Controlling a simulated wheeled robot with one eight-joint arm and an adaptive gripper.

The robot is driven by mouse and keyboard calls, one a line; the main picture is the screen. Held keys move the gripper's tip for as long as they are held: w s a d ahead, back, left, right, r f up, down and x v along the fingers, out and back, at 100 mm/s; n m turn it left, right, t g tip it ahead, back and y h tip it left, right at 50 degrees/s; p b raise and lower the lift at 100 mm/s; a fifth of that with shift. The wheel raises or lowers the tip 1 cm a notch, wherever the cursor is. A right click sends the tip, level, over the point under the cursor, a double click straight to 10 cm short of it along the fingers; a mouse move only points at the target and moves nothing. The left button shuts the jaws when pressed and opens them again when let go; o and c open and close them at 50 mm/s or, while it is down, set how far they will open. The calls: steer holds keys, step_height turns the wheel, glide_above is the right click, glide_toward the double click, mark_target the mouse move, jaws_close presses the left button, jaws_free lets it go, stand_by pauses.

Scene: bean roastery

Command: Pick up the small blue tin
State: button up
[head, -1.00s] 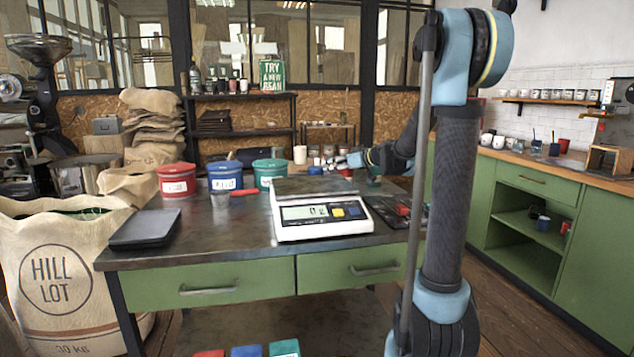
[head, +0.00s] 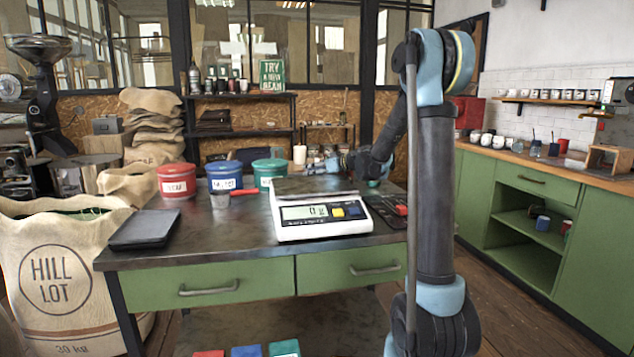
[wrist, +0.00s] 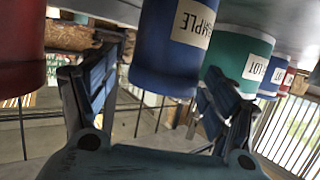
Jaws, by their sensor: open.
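The small blue tin (wrist: 172,48) carries a pale label reading SAMPLE and appears upside down in the wrist view. It sits ahead of my gripper (wrist: 157,76), in line with the gap between the two spread fingers. My gripper is open and holds nothing; I cannot tell exactly how far the tin reaches between the fingers. In the head view my gripper (head: 315,167) is low behind the scale, pointing left. There the small blue tin is not clearly distinguishable from the gripper.
A red tin (wrist: 22,55) stands at the left in the wrist view. The large green tin (head: 269,172), blue tin (head: 224,178) and red tin (head: 176,181) stand left on the table. The scale (head: 320,218) is in front of my gripper. A black tray (head: 143,229) lies front left.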

steer(key=shift+w+a+f, duration=0.15)
steer(key=shift+w+a, duration=0.15)
steer(key=shift+a, duration=0.05)
steer(key=shift+c, duration=0.6)
steer(key=c, duration=1.1)
steer(key=shift+c, duration=0.2)
